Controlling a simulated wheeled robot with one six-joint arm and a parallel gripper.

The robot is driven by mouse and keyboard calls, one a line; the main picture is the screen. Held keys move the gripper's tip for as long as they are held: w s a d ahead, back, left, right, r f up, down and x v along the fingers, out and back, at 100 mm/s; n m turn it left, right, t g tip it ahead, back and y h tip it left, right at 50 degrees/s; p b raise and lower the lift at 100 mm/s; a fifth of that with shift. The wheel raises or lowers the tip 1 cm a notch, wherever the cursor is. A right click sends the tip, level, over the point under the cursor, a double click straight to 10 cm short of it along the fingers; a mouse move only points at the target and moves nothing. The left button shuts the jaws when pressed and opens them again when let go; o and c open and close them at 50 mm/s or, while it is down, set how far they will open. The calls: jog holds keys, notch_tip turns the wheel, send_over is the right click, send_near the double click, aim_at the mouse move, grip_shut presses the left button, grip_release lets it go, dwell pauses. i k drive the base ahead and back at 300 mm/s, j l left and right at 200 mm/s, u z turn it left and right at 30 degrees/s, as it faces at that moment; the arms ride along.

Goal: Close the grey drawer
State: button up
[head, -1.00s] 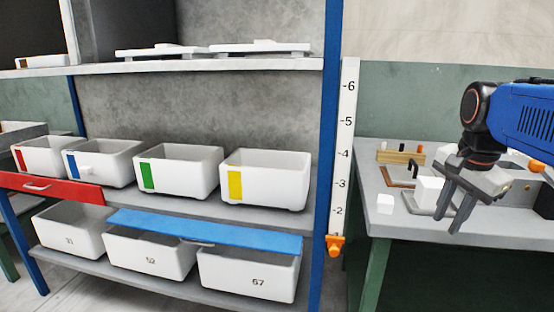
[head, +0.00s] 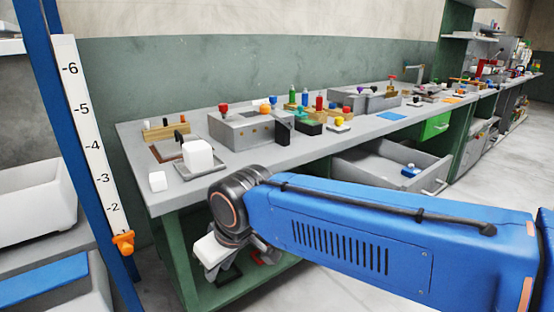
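The grey drawer (head: 385,172) is pulled open from under the workbench, right of centre in the head view. Its front, with a light handle (head: 434,188), faces right and stands out from the bench. A small blue object lies inside it. My blue arm crosses in front and hides the drawer's lower part. My gripper (head: 228,268) points down at the lower left, in front of the bench's left end and well apart from the drawer. Its fingers are partly hidden and foreshortened, so I cannot tell whether they are open.
The grey workbench top (head: 360,133) carries several small objects and boxes. A green drawer front (head: 435,126) is beside the grey drawer, further back. A blue shelf post (head: 75,150) and a numbered scale (head: 92,135) stand at the left. Bare floor shows at the right.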

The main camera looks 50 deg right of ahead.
aim_at(365, 163)
jog(key=l+z, duration=0.1)
jog(key=z, duration=2.35)
jog(key=k+l, duration=0.05)
jog(key=l, duration=0.05)
